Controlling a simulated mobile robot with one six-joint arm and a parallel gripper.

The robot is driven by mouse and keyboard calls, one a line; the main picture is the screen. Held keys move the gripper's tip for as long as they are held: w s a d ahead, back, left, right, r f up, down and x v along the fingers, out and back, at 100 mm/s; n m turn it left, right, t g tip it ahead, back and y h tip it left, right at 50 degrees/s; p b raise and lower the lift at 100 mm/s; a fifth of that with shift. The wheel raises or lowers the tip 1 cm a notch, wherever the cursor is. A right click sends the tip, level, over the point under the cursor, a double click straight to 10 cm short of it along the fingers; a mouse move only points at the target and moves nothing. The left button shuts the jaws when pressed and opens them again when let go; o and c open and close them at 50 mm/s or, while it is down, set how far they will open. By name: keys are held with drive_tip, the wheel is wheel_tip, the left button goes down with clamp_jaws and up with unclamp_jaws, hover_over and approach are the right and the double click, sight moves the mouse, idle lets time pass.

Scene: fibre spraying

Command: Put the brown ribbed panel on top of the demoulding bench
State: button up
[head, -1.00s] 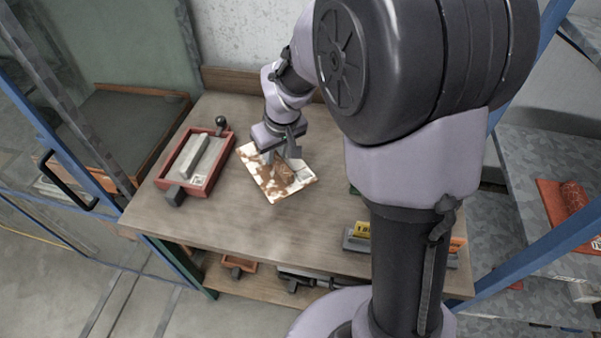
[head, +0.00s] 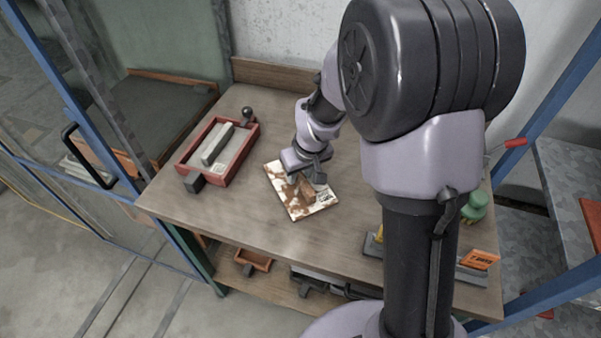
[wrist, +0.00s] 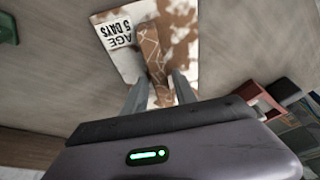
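The brown ribbed panel (head: 284,187) is a flat board blotched white and brown, with a raised brown rib (wrist: 150,48); in the wrist view the panel (wrist: 187,22) also shows a printed "AGE 5 DAYS" label. My gripper (wrist: 161,84) has its two grey fingers on either side of the rib and is shut on it. In the head view my gripper (head: 308,181) is above the panel's middle. The panel is over the wooden top of the bench (head: 235,215), about level; whether its underside touches the wood I cannot tell.
A red tray (head: 184,153) with a grey bar stands to the panel's left. A yellow-marked block (head: 373,244), an orange-labelled block (head: 480,260) and a green item (head: 477,204) are to the right, partly behind my arm. Bare wood lies in front of the panel.

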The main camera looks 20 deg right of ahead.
drive_tip(key=shift+o, duration=0.3)
drive_tip(key=a+p+v, duration=0.1)
drive_tip(key=p+v, duration=0.4)
drive_tip(key=v, duration=0.7)
drive_tip(key=s+a+r+m+t, duration=0.1)
drive_tip(key=s+r+m, duration=0.2)
drive_tip(key=s+r, duration=0.3)
drive_tip(key=s+a+r+m+t+y, duration=0.1)
drive_tip(key=s+r, duration=0.5)
drive_tip(key=s, duration=0.8)
drive_tip(key=a+m, duration=0.1)
drive_tip(key=m, duration=0.1)
drive_tip(key=shift+s+a+r+m, duration=0.2)
drive_tip(key=shift+a+m, duration=0.1)
